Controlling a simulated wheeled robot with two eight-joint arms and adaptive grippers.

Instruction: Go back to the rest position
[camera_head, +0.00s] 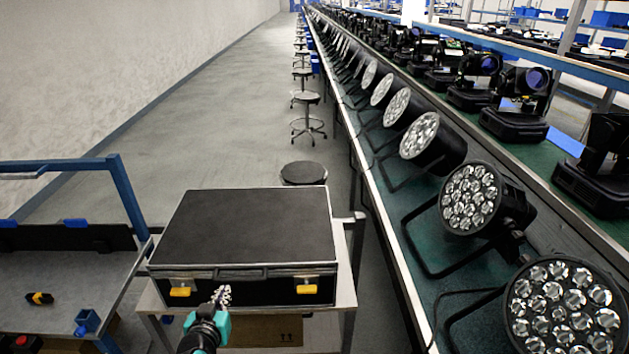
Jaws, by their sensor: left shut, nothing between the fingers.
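My left gripper (222,297) shows at the bottom of the head view, in front of the closed black flight case (245,228). Its fingers are together with nothing between them. The fingertips overlap the case's front face in the picture, between its two yellow latches; I cannot tell whether they touch it. The case lies flat on a small light table (346,270). My right gripper is not in view.
A long green bench (395,207) on the right holds a row of par cans (468,197) and moving-head lights (515,110). Stools (304,172) line its left edge. A blue-framed cart (122,190) stands at left.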

